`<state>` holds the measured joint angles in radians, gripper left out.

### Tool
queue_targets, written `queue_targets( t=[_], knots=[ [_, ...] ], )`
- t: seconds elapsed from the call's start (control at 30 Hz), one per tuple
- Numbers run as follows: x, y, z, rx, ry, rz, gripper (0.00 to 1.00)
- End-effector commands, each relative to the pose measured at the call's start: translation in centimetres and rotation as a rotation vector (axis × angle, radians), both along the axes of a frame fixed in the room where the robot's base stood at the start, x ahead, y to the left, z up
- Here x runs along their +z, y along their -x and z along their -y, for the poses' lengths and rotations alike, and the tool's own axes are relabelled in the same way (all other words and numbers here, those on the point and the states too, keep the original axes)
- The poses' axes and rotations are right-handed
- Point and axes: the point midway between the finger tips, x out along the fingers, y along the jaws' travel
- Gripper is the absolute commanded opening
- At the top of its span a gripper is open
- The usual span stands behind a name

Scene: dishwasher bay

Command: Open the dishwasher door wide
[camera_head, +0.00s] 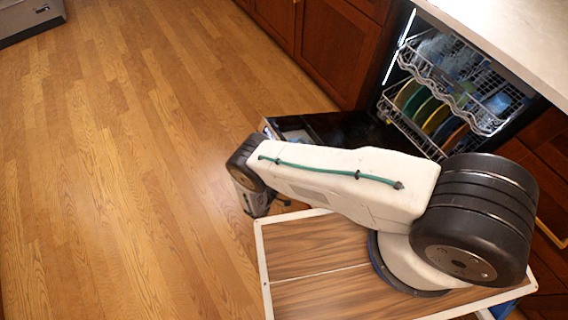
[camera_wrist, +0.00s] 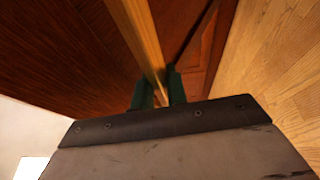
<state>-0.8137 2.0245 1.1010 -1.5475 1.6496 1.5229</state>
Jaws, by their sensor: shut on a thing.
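The dishwasher door (camera_head: 350,128) is folded far down in the head view, its dark inner side facing up; part of it is hidden behind my arm. In the wrist view, my gripper (camera_wrist: 160,92) has its two green fingers on either side of a long brass-coloured door handle (camera_wrist: 143,45) and is shut on it. The reddish-brown wood of the door front (camera_wrist: 60,60) shows beside the handle. In the head view the fingertips and the handle are hidden behind my wrist.
The dishwasher's upper rack (camera_head: 460,85) holds bowls and glasses; the lower rack (camera_head: 400,122) holds coloured plates. A pale counter (camera_head: 510,30) runs above. Wooden cabinets (camera_head: 320,45) flank the bay. The wood floor (camera_head: 120,170) to the left is clear. A grey appliance (camera_head: 28,18) stands far left.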

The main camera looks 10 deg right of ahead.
Motion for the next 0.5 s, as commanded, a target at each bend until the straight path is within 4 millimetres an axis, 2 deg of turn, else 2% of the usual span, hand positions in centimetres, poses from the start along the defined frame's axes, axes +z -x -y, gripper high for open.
queue_targets(
  t=[0.13, 0.5],
  knots=[
    [-0.87, 0.07, 0.61, -0.011, -0.002, -0.005, 0.00],
    [-0.97, 0.06, 0.67, -0.013, -0.002, -0.006, 0.00]
  ],
)
